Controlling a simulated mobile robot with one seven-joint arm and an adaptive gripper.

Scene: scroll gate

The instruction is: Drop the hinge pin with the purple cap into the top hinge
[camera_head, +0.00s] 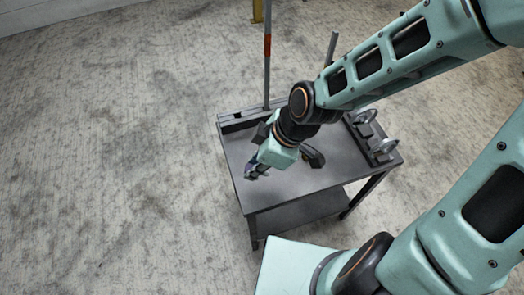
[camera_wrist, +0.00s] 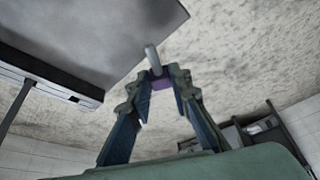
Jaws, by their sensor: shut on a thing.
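The hinge pin shows in the wrist view as a short grey shaft (camera_wrist: 151,55) with a purple cap (camera_wrist: 161,83). My gripper (camera_wrist: 161,80) is shut on the capped end, with the shaft sticking out beyond the fingertips. In the head view my gripper (camera_head: 256,172) points down and left over the front left part of the dark table, apart from its top as far as I can tell. The pin is too small to make out there. I cannot identify the top hinge in either view.
The dark table (camera_head: 244,196) has a lower shelf. A grey pole with a red band (camera_head: 267,60) rises at its back left edge. Round metal pieces (camera_head: 383,146) stand on a rack along its right side. The table top (camera_wrist: 90,30) fills the wrist view's upper left.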

